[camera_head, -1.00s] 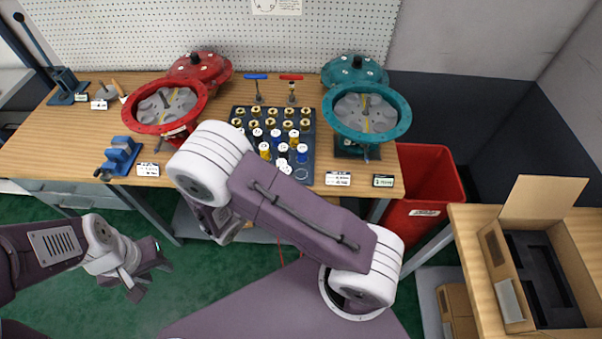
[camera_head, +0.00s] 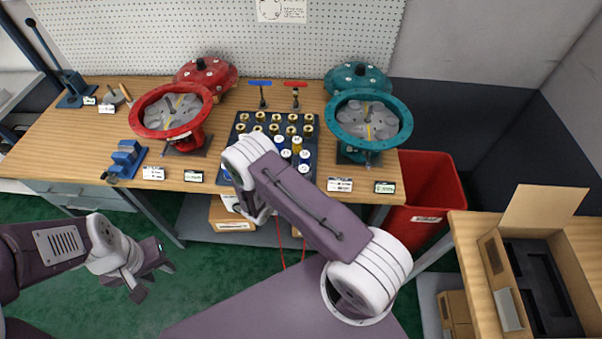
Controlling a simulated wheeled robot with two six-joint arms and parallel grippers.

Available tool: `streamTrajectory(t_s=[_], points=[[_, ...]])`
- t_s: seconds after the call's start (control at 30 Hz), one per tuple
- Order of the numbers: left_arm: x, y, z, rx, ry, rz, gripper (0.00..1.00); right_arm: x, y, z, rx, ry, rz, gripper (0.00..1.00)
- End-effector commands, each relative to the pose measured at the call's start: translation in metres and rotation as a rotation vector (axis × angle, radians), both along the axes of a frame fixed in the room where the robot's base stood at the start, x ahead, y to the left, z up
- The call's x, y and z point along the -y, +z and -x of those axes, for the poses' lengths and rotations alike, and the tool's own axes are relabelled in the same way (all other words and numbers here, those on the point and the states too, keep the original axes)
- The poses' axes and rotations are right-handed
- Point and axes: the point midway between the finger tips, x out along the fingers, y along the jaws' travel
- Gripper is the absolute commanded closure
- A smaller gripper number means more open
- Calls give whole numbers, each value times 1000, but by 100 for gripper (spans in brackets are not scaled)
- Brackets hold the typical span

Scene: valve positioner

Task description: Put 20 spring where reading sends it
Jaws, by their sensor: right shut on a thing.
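A dark tray (camera_head: 313,158) holds gold-topped pieces (camera_head: 276,117) at the back and pieces with white, blue or yellow tops (camera_head: 305,156) nearer me. I cannot read which is the 20 spring. A red actuator (camera_head: 150,121) with a round open housing stands left of the tray, a teal one (camera_head: 350,125) right of it. Small displays with green text stand at the bench front, one left (camera_head: 194,177) and one right (camera_head: 385,187); their text is too small to read. My right arm covers the tray's front left and hides its jaws and held item. My left gripper (camera_head: 154,280) is open and empty over the floor.
A blue vise (camera_head: 124,160) sits at the bench's front left. Red and teal covers stand behind the housings. Blue- and red-handled tools (camera_head: 295,94) stand behind the tray. A red bin (camera_head: 436,190) and an open carton (camera_head: 491,258) are at right.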

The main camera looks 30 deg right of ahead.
Motion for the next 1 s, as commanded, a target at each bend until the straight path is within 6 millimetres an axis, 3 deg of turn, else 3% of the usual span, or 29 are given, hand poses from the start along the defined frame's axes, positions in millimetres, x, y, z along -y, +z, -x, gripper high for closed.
streamTrajectory(t_s=[0.37, 0.4, 0.8, 1.0], points=[[0, -6, 0, 0, 0, 0, 64, 0, -6, 0, 1, 0, 0, 100], [0, -4, 0, 0, 0, 0, 64, 0, -4, 0, 1, 0, 0, 60], [0, 3, 0, 0, 0, 0, 64, -1, 2, 0, 1, 0, 0, 60], [0, -8, 0, 0, 0, 0, 64, -31, 11, 15, 2, 6, -1, 60]])
